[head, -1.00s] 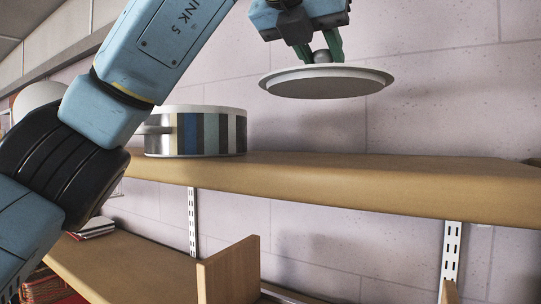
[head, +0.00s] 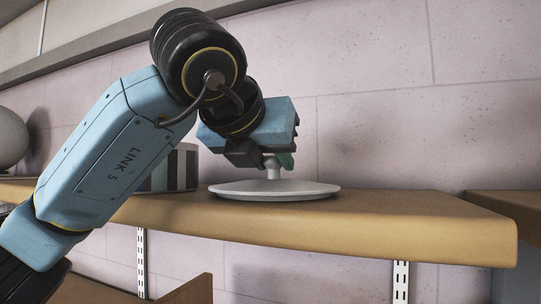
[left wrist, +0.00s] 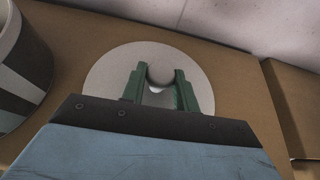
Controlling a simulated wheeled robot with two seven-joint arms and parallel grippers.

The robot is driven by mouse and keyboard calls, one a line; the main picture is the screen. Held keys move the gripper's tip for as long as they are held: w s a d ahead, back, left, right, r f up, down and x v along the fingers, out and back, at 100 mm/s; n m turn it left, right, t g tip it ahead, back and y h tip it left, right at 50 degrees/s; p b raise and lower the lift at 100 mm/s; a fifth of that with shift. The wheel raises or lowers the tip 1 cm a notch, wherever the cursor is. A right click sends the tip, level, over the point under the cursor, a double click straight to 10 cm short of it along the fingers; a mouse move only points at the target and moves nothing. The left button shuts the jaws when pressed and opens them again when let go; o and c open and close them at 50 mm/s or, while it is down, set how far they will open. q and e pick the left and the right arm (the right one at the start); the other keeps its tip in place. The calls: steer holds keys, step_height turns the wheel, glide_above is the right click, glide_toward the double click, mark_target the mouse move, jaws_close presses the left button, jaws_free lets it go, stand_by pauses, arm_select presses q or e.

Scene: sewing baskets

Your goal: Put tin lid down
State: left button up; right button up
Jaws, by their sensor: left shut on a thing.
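The tin lid (head: 300,190) is a round, pale grey disc with a knob on top. It is level, at the surface of the upper wooden shelf, and appears to rest on it; the left wrist view also shows the lid (left wrist: 110,75) over the shelf. My left gripper (head: 277,162) is above the lid with its fingers shut on the knob. In the left wrist view its green fingers (left wrist: 160,84) stand on either side of the round knob. The striped tin (head: 182,170) stands left of the lid, partly hidden behind my left arm. My right gripper is not in view.
The wooden shelf (head: 400,215) has free room to the right of the lid. A gap separates it from another shelf (head: 508,203) at the right. A rounded grey object (head: 10,138) stands at the far left. A pale block wall is behind.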

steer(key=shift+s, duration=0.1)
arm_select(q)
steer(key=shift+f+b, duration=0.2)
steer(key=shift+b, duration=0.1)
steer(key=o, duration=0.9)
steer(key=shift+r, duration=0.1)
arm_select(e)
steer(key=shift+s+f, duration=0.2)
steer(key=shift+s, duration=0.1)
arm_select(q)
steer(key=shift+r, duration=0.1)
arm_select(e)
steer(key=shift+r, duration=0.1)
arm_select(q)
steer(key=shift+s+r+p, duration=0.1)
steer(key=shift+r+p, duration=0.1)
steer(key=shift+p, duration=0.15)
steer(key=b+v, duration=0.3)
steer(key=v, duration=0.8)
steer(key=shift+s+a, duration=0.1)
steer(key=shift+s, duration=0.3)
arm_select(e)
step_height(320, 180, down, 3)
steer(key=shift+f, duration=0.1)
